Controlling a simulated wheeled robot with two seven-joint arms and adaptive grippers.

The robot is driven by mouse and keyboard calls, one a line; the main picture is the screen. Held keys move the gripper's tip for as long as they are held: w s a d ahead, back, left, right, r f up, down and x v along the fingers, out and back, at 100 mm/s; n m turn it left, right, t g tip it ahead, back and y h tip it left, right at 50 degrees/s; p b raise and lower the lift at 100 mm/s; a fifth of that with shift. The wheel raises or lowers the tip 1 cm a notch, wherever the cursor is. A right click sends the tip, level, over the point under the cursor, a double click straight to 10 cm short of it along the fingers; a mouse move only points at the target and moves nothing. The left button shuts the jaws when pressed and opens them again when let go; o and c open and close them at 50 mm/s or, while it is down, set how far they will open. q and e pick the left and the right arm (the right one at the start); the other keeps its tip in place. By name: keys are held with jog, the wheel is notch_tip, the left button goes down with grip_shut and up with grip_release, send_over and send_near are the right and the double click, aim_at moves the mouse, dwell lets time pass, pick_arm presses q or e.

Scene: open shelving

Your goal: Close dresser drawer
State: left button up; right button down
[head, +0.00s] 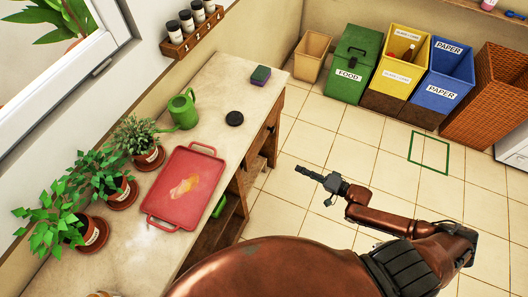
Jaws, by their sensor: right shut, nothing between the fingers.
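The wooden dresser (250,82) runs along the wall at the left, with a pale stone-like top. A brown drawer front (262,138) shows on its right side under the top, seen steeply from above. How far this drawer stands out is hard to tell. A lighter wooden part (255,168) shows lower down, near open shelving. My right gripper (303,171) is shut and empty, pointing left toward the dresser. It appears above the tiled floor, apart from the dresser front. My left gripper is not in view.
On the top are a red tray (178,203), a green watering can (184,110), a black round lid (234,118), a sponge (261,75) and potted plants (108,177). Bins, including a green one (355,65), line the back wall.

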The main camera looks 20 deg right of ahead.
jog(key=s+a+r+m+y, duration=0.1)
jog(key=a+r+m+y, duration=0.2)
jog(key=r, duration=0.6)
jog(key=n+b, duration=0.1)
jog(key=b, duration=0.1)
send_near(256, 149)
jog(key=x, duration=0.6)
jog(key=shift+w+a, duration=0.2)
jog(key=shift+a, duration=0.2)
jog(key=shift+r, duration=0.1)
